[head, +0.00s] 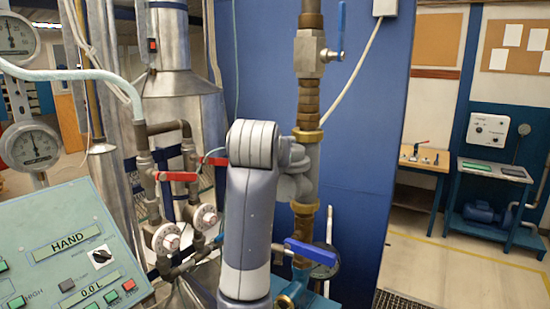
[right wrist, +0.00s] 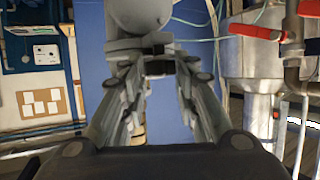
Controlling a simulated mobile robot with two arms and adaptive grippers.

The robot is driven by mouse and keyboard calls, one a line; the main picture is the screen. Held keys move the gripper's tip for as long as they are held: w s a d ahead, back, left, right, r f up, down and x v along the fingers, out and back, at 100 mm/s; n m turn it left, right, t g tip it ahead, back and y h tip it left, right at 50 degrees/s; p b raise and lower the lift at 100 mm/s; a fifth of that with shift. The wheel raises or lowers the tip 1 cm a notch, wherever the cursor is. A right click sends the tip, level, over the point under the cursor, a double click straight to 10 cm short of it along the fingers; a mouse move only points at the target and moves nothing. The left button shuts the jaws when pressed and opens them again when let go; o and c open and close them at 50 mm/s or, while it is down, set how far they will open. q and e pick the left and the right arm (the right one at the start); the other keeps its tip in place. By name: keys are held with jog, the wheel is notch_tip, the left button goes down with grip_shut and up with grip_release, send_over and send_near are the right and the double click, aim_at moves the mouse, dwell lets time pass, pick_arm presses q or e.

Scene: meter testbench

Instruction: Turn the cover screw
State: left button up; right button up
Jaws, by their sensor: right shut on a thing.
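The grey meter (head: 310,172) sits in the vertical pipe between two brass fittings in the head view, partly hidden by my right arm. Its rounded grey part also shows at the top of the right wrist view (right wrist: 138,14). In the head view my right wrist hides most of the gripper. My left gripper is not in view.
A blue-handled valve (head: 310,251) is below the meter and another (head: 340,30) above it. Red-handled valves (head: 176,176) and pipes stand to the left. A green control panel (head: 70,245) is at the lower left. A blue panel (head: 365,150) stands behind.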

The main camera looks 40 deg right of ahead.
jog(key=shift+w+a+r+m+g+h, duration=0.15)
jog(key=shift+w+m+g+h, duration=0.4)
jog(key=shift+m+g, duration=1.35)
jog(key=shift+w+a+f+m+g+h, duration=0.1)
jog(key=shift+w+a+m+g+h, duration=0.1)
jog(key=shift+m+g+h, duration=1.3)
jog(key=shift+w+a+r+m+g+h, duration=0.1)
jog(key=shift+w+m+g+h, duration=0.2)
jog(key=shift+m+g, duration=2.05)
jog(key=shift+w+g, duration=0.15)
jog(key=shift+g, duration=0.4)
jog(key=o, duration=1.1)
jog(key=shift+c, duration=0.2)
jog(key=shift+f+n+t, duration=0.2)
jog(key=shift+n+t, duration=0.15)
jog(key=shift+t, duration=0.25)
